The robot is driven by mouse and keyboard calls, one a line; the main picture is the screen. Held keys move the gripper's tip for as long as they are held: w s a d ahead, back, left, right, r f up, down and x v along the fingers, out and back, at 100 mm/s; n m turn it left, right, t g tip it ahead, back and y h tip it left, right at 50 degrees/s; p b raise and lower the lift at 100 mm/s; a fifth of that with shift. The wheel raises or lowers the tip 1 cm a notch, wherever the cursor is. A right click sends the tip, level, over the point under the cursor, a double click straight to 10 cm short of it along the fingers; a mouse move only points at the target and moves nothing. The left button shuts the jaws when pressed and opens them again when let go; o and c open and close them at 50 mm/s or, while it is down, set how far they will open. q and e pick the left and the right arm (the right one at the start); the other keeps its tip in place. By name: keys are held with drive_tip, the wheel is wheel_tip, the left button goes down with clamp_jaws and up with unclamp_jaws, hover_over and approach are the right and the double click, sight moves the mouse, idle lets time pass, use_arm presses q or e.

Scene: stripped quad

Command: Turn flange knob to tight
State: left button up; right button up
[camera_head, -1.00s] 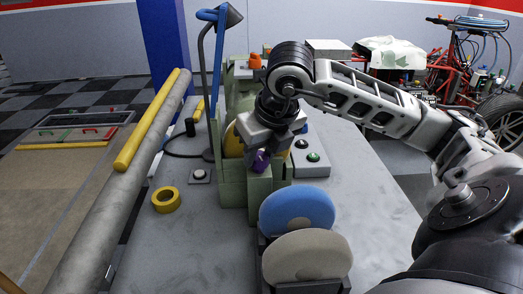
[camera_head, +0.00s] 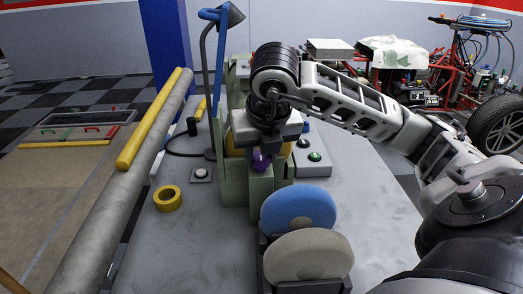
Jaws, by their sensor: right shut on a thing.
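The flange knob (camera_head: 261,162) is a small purple piece on the front of the green machine (camera_head: 232,190) at the middle of the grey table. My right gripper (camera_head: 262,148) reaches in from the right and points down at the machine, shut on the purple knob. Its fingers are mostly hidden by the wrist and the knob. A yellow part of the machine shows just behind the gripper. My left gripper is not in view.
Blue (camera_head: 298,207) and beige (camera_head: 308,257) discs stand in a rack in front of the machine. A button box (camera_head: 314,160) is to its right. A yellow tape roll (camera_head: 167,198) lies left. A grey pipe (camera_head: 120,190) runs along the left edge. The table's right side is clear.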

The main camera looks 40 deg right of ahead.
drive_tip(key=o, duration=0.7)
use_arm(q)
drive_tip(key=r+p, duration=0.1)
drive_tip(key=p, duration=0.2)
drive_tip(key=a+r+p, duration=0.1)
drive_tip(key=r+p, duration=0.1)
drive_tip(key=p, duration=0.2)
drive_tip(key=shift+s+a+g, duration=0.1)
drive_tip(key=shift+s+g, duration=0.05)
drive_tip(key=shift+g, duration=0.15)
use_arm(e)
drive_tip(key=v, duration=1.6)
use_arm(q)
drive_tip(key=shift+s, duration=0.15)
use_arm(e)
drive_tip(key=shift+s, duration=0.15)
